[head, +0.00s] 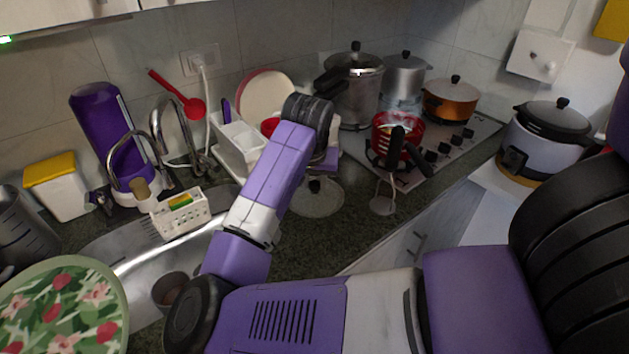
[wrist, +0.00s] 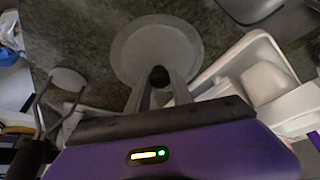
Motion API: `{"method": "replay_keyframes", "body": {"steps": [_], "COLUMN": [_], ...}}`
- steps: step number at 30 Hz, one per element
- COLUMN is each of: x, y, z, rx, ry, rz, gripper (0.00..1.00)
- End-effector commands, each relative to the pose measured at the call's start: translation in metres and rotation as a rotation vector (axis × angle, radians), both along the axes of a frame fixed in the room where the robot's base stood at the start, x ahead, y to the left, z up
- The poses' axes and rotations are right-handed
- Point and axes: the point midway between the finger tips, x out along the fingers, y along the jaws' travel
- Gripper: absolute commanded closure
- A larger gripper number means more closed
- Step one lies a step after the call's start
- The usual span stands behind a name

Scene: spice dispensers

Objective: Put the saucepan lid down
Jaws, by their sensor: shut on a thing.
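The saucepan lid is a round, greyish see-through disc with a black knob. It shows in the head view (head: 315,203) over the dark counter between the sink and the stove, and in the wrist view (wrist: 158,45) in front of my gripper. My gripper (wrist: 160,80) is shut on the lid's black knob.
A white dish rack (head: 238,150) stands close on the left, with the sink (head: 150,255) nearer. On the right are the stove (head: 465,150), a red pan (head: 385,150) and a small round utensil (head: 382,206). A large pot (head: 352,100) stands behind. Little bare counter surrounds the lid.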

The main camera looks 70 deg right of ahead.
Motion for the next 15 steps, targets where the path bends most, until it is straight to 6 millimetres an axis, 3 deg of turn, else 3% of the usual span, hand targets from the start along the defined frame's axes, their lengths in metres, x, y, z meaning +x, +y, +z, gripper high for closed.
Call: {"method": "replay_keyframes", "body": {"steps": [6, 7, 9, 10, 15], "x": [-0.0001, 0.0001, 0.0001, 0.0001, 0.0000], "y": [-0.0002, 0.0000, 0.0000, 0.0000, 0.0000], "z": [-0.0033, -0.0028, -0.0025, -0.0025, -0.0024], "rx": [-0.001, 0.000, 0.000, 0.000, 0.000], "ry": [0.000, 0.000, 0.000, 0.000, 0.000], "rz": [0.000, 0.000, 0.000, 0.000, 0.000], "gripper": [1.00, 0.69, 0.55, 0.51, 0.51]}}
